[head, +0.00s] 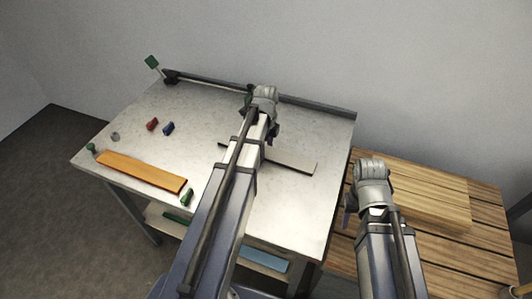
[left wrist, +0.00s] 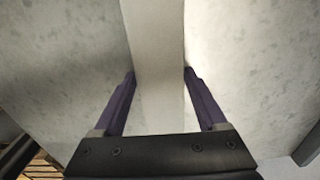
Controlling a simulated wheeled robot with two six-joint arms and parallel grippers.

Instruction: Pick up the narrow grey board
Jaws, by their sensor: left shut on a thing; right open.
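The narrow grey board (head: 292,161) is a pale strip on or just above the worktable, partly hidden behind my left arm in the head view. In the left wrist view the board (left wrist: 154,40) runs lengthwise between the two purple fingers. My left gripper (head: 270,138) is shut on the board, with a finger on each side; it also shows in the left wrist view (left wrist: 159,74). I cannot tell whether the board touches the tabletop. My right gripper (head: 349,212) is open and empty, near the slatted wooden bench.
The light grey worktable (head: 200,115) has a dark rail (head: 305,104) along its back. An orange board (head: 140,171), a red block (head: 152,124), a blue block (head: 169,128) and a green clamp (head: 187,198) are at the left. The wooden bench (head: 470,251) bears a wooden slab (head: 435,196).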

